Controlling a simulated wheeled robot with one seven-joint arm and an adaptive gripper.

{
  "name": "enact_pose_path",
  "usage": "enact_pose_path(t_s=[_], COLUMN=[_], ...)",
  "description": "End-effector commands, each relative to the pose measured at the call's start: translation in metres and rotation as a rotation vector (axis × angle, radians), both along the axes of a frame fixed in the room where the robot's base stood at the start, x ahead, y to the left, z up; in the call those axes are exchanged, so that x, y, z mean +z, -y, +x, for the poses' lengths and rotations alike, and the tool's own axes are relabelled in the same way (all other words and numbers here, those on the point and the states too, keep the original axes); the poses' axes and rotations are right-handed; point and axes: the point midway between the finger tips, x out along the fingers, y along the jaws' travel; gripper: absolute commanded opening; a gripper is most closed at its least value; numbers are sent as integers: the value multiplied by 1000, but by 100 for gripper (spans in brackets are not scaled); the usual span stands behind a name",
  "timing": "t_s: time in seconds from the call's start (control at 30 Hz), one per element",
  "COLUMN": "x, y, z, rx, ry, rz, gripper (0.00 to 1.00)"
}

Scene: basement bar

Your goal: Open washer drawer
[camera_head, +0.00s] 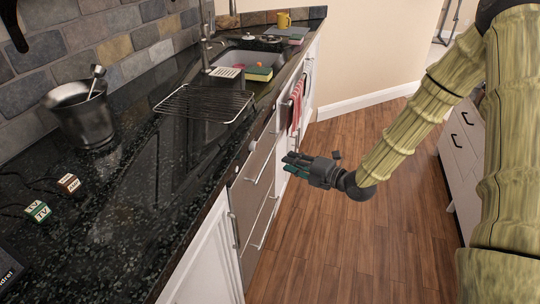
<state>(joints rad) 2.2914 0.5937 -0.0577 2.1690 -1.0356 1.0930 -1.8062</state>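A steel-fronted drawer unit is set under the dark counter. Its upper drawer (251,186) has a long bar handle (263,153). A lower front has another bar handle (264,224). The fronts look closed, flush with the cabinets. My gripper (291,163), dark grey with teal fingers, is in front of the unit, to the right of the upper handle and pointing left toward it. I see no clear contact with the handle. The finger gap is too small to tell open from shut, and I see nothing held.
The counter (150,190) bears a metal bucket (82,118), a wire rack (203,104), small blocks (68,184) and a sink (244,60). A red towel (296,105) hangs beyond the gripper. A white cabinet (463,140) stands at right. Wooden floor (345,240) is clear between.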

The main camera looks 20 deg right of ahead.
Motion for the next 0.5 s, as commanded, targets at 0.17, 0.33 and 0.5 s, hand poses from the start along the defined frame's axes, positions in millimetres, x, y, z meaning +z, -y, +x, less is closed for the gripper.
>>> enact_pose_path(t_s=[0.17, 0.33, 0.5], x=[-6, -11, -16], y=[-15, -30, -43], z=[21, 44, 64], rx=[1, 0, -1], ry=[-2, -4, -4], rz=[1, 2, 3], gripper=[19, 19, 19])
